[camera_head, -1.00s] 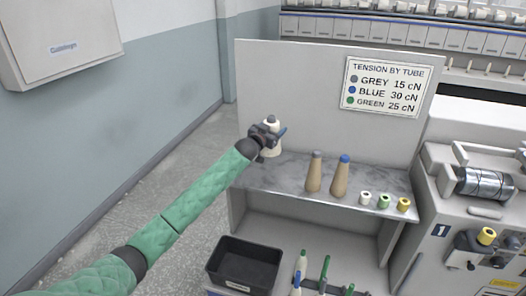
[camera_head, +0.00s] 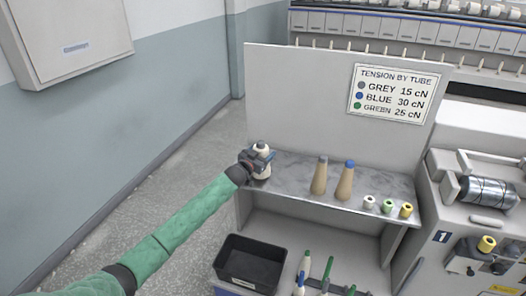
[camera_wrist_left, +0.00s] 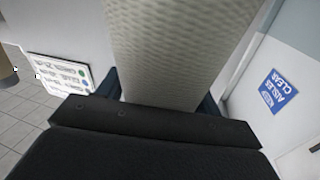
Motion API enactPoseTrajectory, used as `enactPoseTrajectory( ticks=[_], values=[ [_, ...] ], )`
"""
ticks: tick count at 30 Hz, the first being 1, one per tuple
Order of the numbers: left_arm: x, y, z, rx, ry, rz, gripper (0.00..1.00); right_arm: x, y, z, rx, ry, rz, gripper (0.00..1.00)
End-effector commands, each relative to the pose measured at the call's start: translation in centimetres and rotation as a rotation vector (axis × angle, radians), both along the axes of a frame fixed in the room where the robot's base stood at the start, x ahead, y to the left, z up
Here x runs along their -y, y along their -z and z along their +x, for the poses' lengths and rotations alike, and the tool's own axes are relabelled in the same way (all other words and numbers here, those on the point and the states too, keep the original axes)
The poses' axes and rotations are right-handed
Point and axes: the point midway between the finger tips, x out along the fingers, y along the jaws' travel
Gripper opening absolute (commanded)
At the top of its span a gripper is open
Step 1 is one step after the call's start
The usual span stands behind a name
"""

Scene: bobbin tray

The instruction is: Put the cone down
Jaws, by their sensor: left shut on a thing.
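My left gripper (camera_head: 257,161) is shut on a cream yarn cone (camera_head: 263,171) with a dark tip. The cone is about upright at the left end of the grey shelf (camera_head: 300,179). I cannot tell whether its base touches the shelf. In the left wrist view the cone (camera_wrist_left: 180,45) fills the top middle as a wound, textured surface between the fingers, its lower part hidden by the dark gripper body. My right gripper is not in view.
Two tan cones, one grey-tipped (camera_head: 319,178) and one blue-tipped (camera_head: 345,183), stand mid-shelf. Small white, green and yellow bobbins (camera_head: 406,210) stand to their right. A tension sign (camera_head: 392,93) is on the back panel. A black bin (camera_head: 250,262) sits below. Bare shelf lies between the held cone and tan cones.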

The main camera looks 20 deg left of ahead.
Motion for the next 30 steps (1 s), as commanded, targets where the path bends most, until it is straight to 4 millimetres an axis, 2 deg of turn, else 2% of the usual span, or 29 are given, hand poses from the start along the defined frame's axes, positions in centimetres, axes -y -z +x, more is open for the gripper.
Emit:
enactPoseTrajectory(
  ticks=[12, 13, 15, 16, 26, 29, 30],
  values=[
    [0.1, 0.5, 0.0, 0.001, 0.001, 0.0, 0.36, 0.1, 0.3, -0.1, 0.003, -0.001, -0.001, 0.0],
    [0.1, 0.5, 0.0, 0.001, 0.001, 0.0, 0.71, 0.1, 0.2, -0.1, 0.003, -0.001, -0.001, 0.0],
    [0.1, 0.5, 0.0, 0.001, 0.001, 0.0, 0.85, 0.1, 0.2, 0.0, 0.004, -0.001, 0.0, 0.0],
    [0.1, 0.5, 0.0, 0.001, 0.001, 0.0, 0.88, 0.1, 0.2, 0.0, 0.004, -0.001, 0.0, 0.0],
    [0.0, 0.4, -0.1, 0.0, 0.001, 0.0, 0.88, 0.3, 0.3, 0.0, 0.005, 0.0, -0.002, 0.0],
    [-0.2, 0.6, -0.8, 0.0, 0.001, 0.001, 0.88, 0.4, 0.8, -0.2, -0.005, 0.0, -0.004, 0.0],
    [-0.4, 0.7, -1.3, 0.0, 0.001, 0.001, 0.88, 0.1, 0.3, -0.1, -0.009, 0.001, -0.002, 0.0]
  ],
)
